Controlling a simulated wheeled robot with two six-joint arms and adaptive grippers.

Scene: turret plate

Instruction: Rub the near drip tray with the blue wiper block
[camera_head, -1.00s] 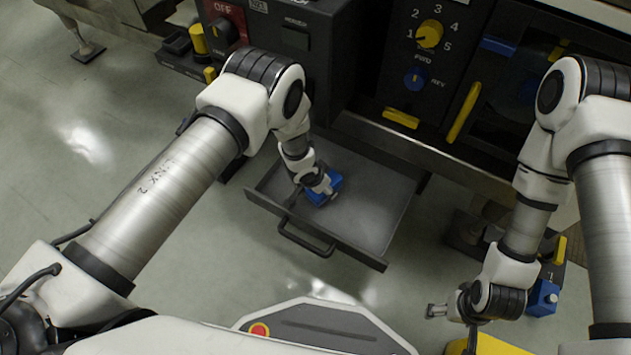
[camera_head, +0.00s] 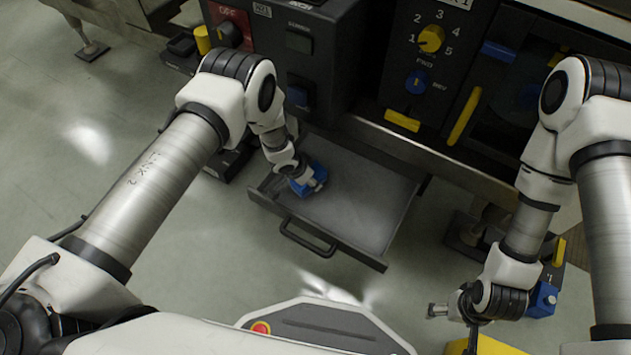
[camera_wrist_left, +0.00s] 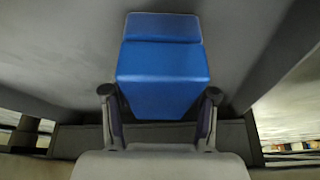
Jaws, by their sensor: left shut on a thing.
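The near drip tray (camera_head: 352,215) is a grey drawer-like tray with a dark rim and a front handle, pulled out below the machine. The blue wiper block (camera_head: 313,176) is inside it, at the left part of the tray. My left gripper (camera_head: 305,186) is shut on the block from above. In the left wrist view the block (camera_wrist_left: 163,75) sits between the two fingers (camera_wrist_left: 160,118), with the grey tray floor around it. Whether the block's underside touches the floor is hidden. My right gripper (camera_head: 438,311) is low at the right, away from the tray; its fingers are too small to read.
The machine front with a yellow dial (camera_head: 431,39) and blue knob (camera_head: 417,83) stands behind the tray. The tray handle (camera_head: 308,239) sticks out at the front. A blue item (camera_head: 543,299) is at the lower right by my right arm. Open floor lies left.

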